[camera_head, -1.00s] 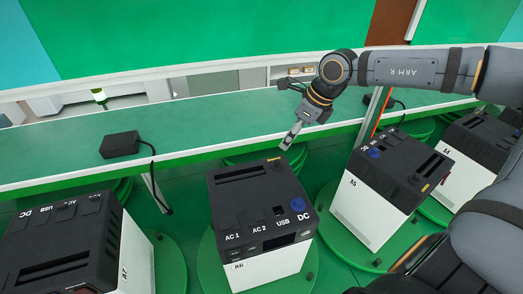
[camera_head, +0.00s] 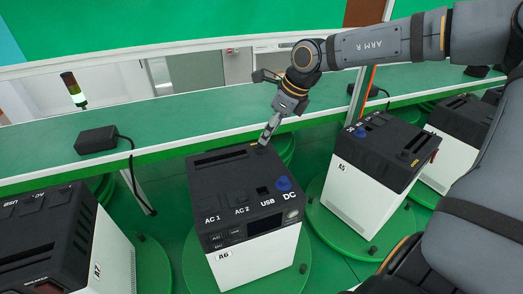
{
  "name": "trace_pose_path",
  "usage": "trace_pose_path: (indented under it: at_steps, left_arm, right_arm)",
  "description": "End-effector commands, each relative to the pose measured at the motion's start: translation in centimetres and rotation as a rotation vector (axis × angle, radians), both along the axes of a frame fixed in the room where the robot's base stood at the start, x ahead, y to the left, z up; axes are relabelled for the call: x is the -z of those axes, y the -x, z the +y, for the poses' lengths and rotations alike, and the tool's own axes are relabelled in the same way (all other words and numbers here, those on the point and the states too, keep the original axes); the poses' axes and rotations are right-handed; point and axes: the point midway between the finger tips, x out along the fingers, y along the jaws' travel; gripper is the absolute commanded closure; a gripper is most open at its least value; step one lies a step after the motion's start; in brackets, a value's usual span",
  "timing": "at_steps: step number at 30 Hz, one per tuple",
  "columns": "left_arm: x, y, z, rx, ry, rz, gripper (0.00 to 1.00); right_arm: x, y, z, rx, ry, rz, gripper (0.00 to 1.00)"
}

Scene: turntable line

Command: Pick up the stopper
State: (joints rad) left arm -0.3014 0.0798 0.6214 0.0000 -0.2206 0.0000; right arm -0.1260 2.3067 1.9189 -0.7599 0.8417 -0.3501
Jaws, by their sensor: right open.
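A blue round stopper (camera_head: 283,184) sits at the DC mark on top of the black and white box A6 (camera_head: 245,203). A similar blue stopper (camera_head: 360,131) is on top of box A5 (camera_head: 372,170). My right gripper (camera_head: 267,132) is open, its fingers pointing down by the back right corner of A6's top, behind the near blue stopper and apart from it. I see its fingers nearly edge-on. My left gripper is not in view.
Box A7 (camera_head: 58,238) stands at the left. The boxes stand on green turntables (camera_head: 152,268). A green bench (camera_head: 200,115) runs behind them, with a black adapter (camera_head: 96,139) and its cable. More boxes stand at the right.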

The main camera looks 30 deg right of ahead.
Motion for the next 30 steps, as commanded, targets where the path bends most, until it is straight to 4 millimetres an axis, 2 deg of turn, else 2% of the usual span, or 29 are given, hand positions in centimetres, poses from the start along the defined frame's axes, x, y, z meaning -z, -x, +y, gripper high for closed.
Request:
trace_pose_path:
  at_steps: [1, 5, 9, 17, 27, 30]
  left_arm:
    - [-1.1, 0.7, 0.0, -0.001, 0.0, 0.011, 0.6]
    - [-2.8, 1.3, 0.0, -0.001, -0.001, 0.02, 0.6]
    - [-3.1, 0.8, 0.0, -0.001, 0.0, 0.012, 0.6]
    - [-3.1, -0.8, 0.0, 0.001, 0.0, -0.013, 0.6]
    - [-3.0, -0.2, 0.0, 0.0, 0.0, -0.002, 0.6]
    - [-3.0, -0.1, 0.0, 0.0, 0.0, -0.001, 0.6]
  right_arm:
    - [0.2, -0.1, 0.2, -0.001, 0.002, 0.008, 0.51]
    - [2.0, -0.8, 0.8, -0.002, 0.003, 0.009, 0.51]
    - [3.8, -1.4, 1.1, 0.0, 0.001, 0.005, 0.51]
    - [4.3, -1.6, 1.2, -0.001, 0.0, 0.001, 0.51]
    - [4.2, -1.6, 1.2, 0.0, 0.0, 0.002, 0.95]
    - [4.2, -1.6, 1.2, 0.0, 0.0, 0.002, 0.96]
